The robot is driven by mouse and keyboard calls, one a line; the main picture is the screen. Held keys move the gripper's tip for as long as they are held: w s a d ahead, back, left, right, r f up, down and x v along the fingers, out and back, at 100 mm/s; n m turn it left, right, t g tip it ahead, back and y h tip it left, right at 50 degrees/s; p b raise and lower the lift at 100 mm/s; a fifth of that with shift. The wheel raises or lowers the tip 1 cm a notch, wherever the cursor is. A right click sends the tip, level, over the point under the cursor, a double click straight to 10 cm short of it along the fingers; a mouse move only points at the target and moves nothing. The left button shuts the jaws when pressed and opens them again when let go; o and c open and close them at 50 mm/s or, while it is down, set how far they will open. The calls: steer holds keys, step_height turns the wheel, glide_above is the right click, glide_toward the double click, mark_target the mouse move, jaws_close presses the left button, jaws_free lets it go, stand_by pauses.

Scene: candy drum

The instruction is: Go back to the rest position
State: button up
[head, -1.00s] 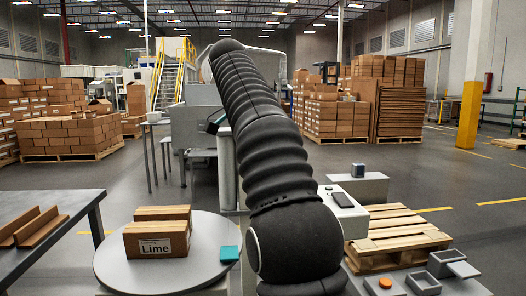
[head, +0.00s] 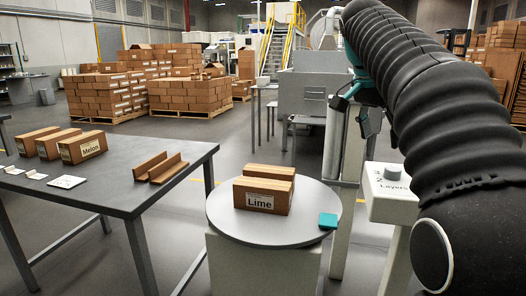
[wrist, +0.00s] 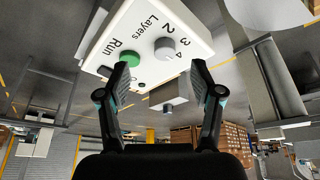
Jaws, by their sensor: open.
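My gripper (wrist: 161,68) is open and empty in the wrist view, its two dark fingers spread apart. Beyond the fingers is a white control box (wrist: 125,30) with a green Run button (wrist: 130,59) and a grey Layers knob (wrist: 165,46). In the head view my arm comes in from the right, and part of my gripper (head: 362,100) shows beside the pale post. The control box (head: 401,207) also shows there, partly hidden by my arm.
A round grey turntable (head: 225,222) holds two boxes, the front one marked Lime (head: 262,202), and a teal block (head: 328,221). A dark table (head: 130,195) at left holds more boxes (head: 82,150) and brown angled strips (head: 160,167).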

steer(key=s+a+f+n+t+y, duration=0.1)
steer(key=s+a+f+n, duration=0.2)
steer(key=s+f, duration=0.5)
steer(key=s+a+f+n+t+y, duration=0.1)
steer(key=s+a+f+n, duration=0.2)
steer(key=f, duration=0.7)
steer(key=s+a+f+n+t+y, duration=0.1)
steer(key=s+a+f+n+y, duration=0.1)
steer(key=s+f+n, duration=0.4)
steer(key=s+a+f, duration=0.1)
steer(key=s+f, duration=0.2)
steer(key=s, duration=0.3)
steer(key=shift+s+a+f+t, duration=0.25)
steer(key=shift+s+a+t, duration=0.05)
steer(key=shift+s, duration=0.05)
